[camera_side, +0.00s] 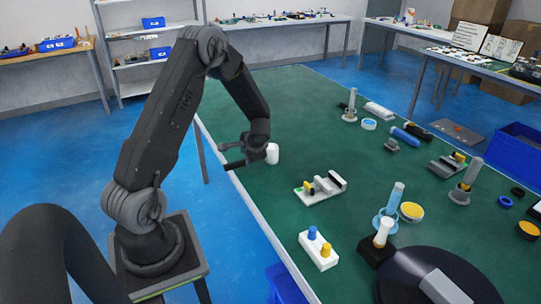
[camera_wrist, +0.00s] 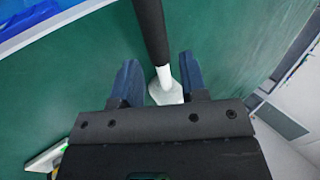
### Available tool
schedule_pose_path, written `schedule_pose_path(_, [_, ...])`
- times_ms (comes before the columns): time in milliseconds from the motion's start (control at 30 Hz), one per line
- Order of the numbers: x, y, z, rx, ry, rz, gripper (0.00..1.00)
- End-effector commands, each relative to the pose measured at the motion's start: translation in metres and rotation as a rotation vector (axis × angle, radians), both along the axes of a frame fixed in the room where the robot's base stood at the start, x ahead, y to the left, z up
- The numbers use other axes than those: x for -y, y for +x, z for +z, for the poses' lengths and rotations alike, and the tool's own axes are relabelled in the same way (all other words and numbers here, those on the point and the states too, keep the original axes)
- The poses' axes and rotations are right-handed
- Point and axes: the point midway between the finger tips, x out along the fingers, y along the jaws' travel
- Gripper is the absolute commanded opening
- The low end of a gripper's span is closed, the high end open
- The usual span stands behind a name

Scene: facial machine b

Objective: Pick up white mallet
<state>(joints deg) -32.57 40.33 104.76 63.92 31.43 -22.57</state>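In the wrist view, a long black shaft comes in from the top and meets a white part, which I take as the white mallet (camera_wrist: 166,86). Its white end widens low between the fingers. My gripper (camera_wrist: 160,76) has two dark blue fingers standing apart, one on each side of the white part. I cannot tell whether they press on it. In the side view, my gripper (camera_side: 231,155) is at the left edge of the green table. A short white cylinder (camera_side: 272,153) shows just right of my wrist; I cannot tell for sure whether it is the mallet's head.
The green table (camera_side: 290,105) is clear behind my gripper. A grey fixture (camera_side: 321,187) and a white block with blue and yellow pegs (camera_side: 319,249) stand nearer the camera. A white cylinder on a black base (camera_side: 383,232) and several other parts fill the right side.

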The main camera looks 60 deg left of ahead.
Motion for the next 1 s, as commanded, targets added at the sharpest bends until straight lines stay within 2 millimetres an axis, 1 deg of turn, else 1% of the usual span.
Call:
schedule_pose_path(200, [-0.015, -0.003, -0.03, -0.002, -0.002, 0.002, 0.4])
schedule_pose_path(300, [-0.021, -0.002, -0.038, -0.002, -0.002, 0.002, 0.4])
schedule_pose_path(400, [-0.024, -0.002, -0.041, -0.001, -0.001, 0.001, 0.4])
schedule_pose_path(600, [-0.024, -0.002, -0.041, -0.001, -0.001, 0.001, 0.4])
schedule_pose_path(1000, [-0.024, -0.002, -0.041, -0.001, -0.001, 0.001, 0.01])
